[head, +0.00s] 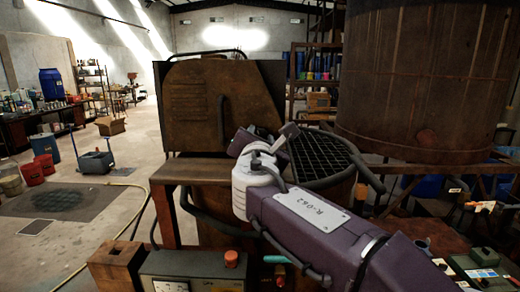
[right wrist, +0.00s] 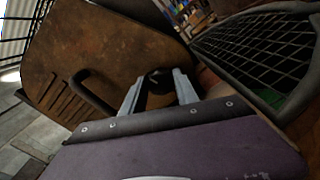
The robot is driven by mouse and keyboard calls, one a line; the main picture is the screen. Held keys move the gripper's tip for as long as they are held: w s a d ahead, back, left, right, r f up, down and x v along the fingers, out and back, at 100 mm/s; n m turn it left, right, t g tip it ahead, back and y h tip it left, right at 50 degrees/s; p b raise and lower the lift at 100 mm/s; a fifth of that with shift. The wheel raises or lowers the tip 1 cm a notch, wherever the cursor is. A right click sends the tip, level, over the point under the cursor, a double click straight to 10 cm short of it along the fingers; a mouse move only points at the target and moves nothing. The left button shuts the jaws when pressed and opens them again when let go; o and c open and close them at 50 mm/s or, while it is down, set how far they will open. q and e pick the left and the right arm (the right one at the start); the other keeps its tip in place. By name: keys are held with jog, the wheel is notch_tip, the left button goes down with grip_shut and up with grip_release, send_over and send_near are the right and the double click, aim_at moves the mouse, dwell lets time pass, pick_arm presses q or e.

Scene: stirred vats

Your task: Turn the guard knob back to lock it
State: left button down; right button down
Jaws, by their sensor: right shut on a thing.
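My right gripper (right wrist: 158,88) has its two pale grey fingers on either side of a dark round knob (right wrist: 157,76), and it is shut on it. In the head view my right gripper (head: 284,134) reaches in at the guard's left edge, and the knob is hidden there. The guard is a black mesh grille (head: 322,156) over the round vat (head: 328,190); the mesh also shows at the right of the wrist view (right wrist: 262,45). I cannot tell from these frames how far the knob is turned. My left gripper is out of view.
A rusty upright panel (head: 195,108) with a bar handle (head: 221,122) stands just behind the knob. A large rusty tank (head: 425,85) stands behind right. A control box (head: 195,270) with a red button sits in front. Open floor lies to the left.

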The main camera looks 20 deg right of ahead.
jog(key=shift+f+m+b, duration=0.15)
jog(key=shift+m+b, duration=0.95)
jog(key=shift+m, duration=0.4)
jog(key=c, duration=1.1)
grip_release()
jog(key=shift+o, duration=0.9)
jog(key=shift+w, duration=0.3)
jog(key=b+v, duration=0.2)
jog(key=v, duration=0.7)
jog(key=shift+s, duration=0.15)
